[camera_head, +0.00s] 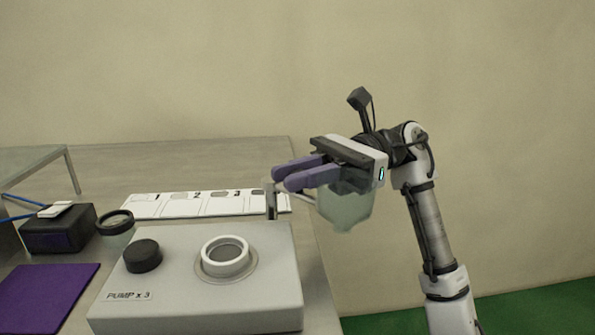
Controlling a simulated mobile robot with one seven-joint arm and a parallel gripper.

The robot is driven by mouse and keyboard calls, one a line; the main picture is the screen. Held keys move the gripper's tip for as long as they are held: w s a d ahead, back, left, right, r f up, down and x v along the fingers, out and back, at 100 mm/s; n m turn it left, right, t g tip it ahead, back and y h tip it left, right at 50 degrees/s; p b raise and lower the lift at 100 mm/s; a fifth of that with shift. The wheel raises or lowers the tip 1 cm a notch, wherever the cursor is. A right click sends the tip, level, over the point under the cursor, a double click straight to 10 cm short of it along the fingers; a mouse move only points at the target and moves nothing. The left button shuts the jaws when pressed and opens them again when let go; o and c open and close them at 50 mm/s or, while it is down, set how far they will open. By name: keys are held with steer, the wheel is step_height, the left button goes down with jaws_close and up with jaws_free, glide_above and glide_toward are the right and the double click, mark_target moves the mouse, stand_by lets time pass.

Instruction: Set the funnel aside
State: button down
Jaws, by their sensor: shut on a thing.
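A pale green, see-through funnel (346,208) hangs below my gripper (278,185), to the right of the white pump box. The purple fingers are shut, and a thin light arm runs from near the fingertips to the funnel. A small grey upright piece (270,202) shows at the fingertips; I cannot tell what it belongs to. My gripper partly hides the funnel's top. The funnel is held in the air, apart from the box, near the table's right edge.
The white box (195,310) labelled "PUMP x 3" has a ringed round opening (226,256) and a black knob (142,256). Behind it lies a numbered white strip (190,205). A black ring (115,222), black box (58,230) and purple mat (45,297) are at left. The back table is clear.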

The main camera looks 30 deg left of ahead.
stand_by(0.3)
steer(key=c, duration=1.7)
jaws_free()
steer(key=p+v, duration=0.1)
steer(key=v, duration=1.2)
steer(key=shift+w+d, duration=0.15)
steer(key=shift+w, duration=0.2)
